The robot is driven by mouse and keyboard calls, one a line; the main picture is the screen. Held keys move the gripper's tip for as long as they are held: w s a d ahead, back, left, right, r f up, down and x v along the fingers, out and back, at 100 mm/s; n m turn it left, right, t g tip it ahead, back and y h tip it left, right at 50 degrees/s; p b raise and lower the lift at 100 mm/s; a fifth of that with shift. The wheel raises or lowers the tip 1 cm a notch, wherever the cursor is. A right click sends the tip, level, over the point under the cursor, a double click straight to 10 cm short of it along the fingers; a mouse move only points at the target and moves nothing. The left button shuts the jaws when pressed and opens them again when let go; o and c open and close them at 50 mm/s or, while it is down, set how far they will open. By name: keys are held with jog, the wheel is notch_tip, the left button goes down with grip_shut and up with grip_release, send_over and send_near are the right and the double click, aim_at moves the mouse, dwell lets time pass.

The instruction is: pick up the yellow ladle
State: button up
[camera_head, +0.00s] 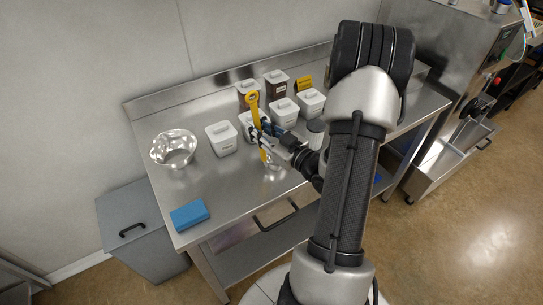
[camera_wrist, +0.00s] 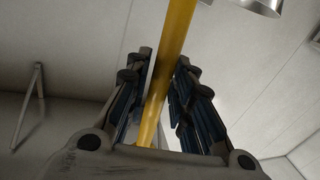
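The ladle's lower end is hard to make out beside my arm.
A metal bowl (camera_head: 174,148) and a blue block (camera_head: 189,214) are on the left of the steel table (camera_head: 205,182). Several lidded white containers (camera_head: 222,138) stand close around and behind my gripper.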

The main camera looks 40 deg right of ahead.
grip_shut()
